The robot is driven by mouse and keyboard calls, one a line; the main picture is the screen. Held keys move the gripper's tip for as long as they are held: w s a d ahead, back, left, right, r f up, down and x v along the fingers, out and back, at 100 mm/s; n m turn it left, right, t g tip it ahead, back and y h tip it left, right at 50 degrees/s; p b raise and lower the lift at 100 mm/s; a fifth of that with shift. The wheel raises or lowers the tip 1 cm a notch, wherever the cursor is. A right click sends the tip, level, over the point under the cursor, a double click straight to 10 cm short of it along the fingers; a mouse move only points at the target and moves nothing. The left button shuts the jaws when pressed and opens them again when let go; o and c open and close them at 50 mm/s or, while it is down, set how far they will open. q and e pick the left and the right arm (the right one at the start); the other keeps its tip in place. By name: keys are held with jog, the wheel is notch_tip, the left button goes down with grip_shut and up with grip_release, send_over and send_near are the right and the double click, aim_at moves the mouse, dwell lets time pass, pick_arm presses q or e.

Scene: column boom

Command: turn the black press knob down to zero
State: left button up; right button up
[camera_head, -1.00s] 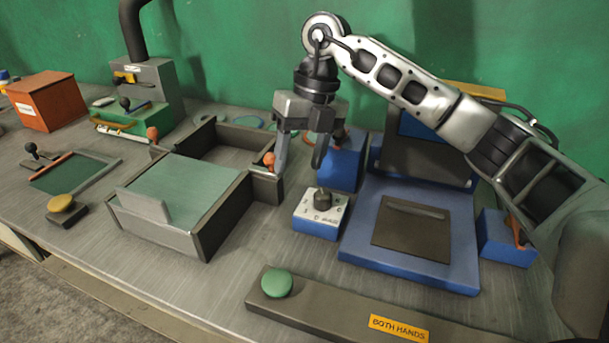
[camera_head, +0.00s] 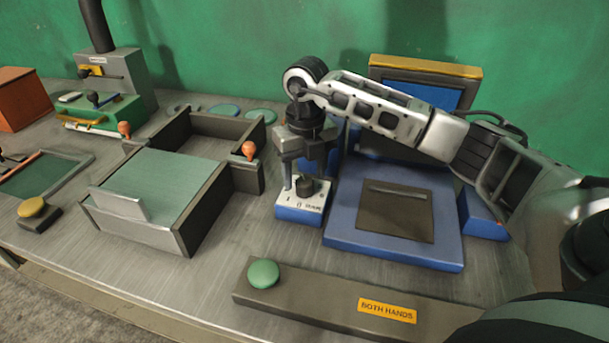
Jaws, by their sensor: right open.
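The black press knob (camera_head: 305,187) stands on a small blue box with a white marked top (camera_head: 289,205), left of the blue press base. A "0" and other marks show on the front of its top; the knob's exact pointing is too small to tell. My right gripper (camera_head: 304,181) points down at the knob, its fingers open. One finger shows at the left of the knob; the other is at its far right side, partly hidden. I cannot tell whether either finger touches it. My left gripper is out of view.
The blue press base (camera_head: 338,237) with a dark plate (camera_head: 396,211) lies right of the knob box. A grey bar with a green button (camera_head: 263,273) and a "BOTH HANDS" label runs in front. A walled tray with an orange-knobbed lever (camera_head: 249,150) stands left.

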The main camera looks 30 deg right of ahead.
jog(key=shift+f, duration=0.9)
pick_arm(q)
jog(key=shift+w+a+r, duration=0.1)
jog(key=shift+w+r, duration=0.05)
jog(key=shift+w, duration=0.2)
pick_arm(e)
jog(key=shift+c, duration=0.4)
jog(key=c, duration=0.9)
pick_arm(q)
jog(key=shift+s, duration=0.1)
